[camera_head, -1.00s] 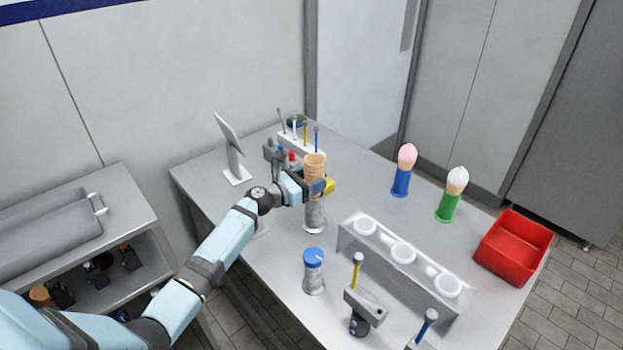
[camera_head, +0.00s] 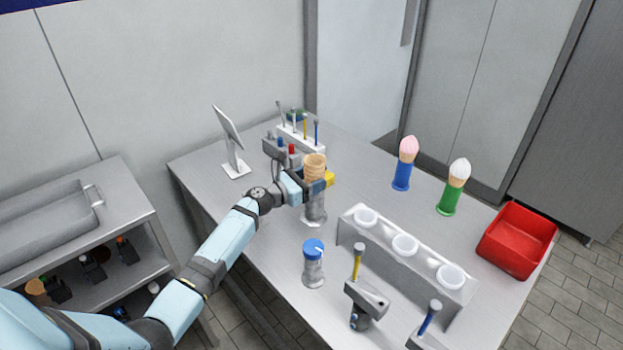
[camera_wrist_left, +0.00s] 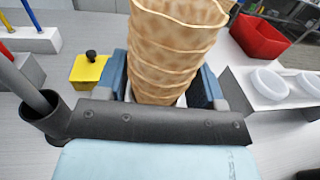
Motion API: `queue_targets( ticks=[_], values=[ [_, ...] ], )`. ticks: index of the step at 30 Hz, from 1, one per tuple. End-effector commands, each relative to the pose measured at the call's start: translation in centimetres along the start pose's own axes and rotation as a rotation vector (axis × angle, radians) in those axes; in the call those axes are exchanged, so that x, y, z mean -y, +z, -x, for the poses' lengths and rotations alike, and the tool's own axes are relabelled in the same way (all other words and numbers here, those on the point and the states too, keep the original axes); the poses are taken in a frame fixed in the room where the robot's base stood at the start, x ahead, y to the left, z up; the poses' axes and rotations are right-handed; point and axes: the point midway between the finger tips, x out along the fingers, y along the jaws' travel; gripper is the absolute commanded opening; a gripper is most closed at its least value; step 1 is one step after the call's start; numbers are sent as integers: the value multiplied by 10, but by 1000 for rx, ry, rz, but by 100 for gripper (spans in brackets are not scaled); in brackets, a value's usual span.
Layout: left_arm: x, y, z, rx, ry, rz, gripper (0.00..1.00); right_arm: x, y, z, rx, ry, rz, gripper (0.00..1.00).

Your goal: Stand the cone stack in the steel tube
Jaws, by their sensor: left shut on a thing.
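The stack of tan waffle cones (camera_head: 314,166) stands upright in my left gripper (camera_head: 316,184). The gripper is shut around the stack's lower part. In the left wrist view the stack (camera_wrist_left: 175,50) rises between the two blue fingers. The steel tube (camera_head: 315,210) stands on the table directly below the gripper. The stack is lined up over the tube. The gripper hides the stack's lower end and the tube's mouth, so I cannot tell how far the stack is inside. My right gripper is not in view.
A blue-capped shaker (camera_head: 313,262) stands in front of the tube. A rack with white cups (camera_head: 404,245) is to the right. Pink and white cones stand in blue and green holders behind it. A red bin (camera_head: 516,240) is at far right. A tablet stand (camera_head: 232,150) is behind left.

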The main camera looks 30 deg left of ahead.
Motion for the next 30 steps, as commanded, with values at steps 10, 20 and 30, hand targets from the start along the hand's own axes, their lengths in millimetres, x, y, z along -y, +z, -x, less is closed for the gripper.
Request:
queue_targets(
  ticks=[10,20,30],
  values=[
    [0,-4,0,0,0,0,92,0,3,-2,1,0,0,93],
    [0,-5,5,-1,0,0,92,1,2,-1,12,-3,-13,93],
    [0,-6,77,-3,1,-1,92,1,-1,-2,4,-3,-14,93]
  ],
)
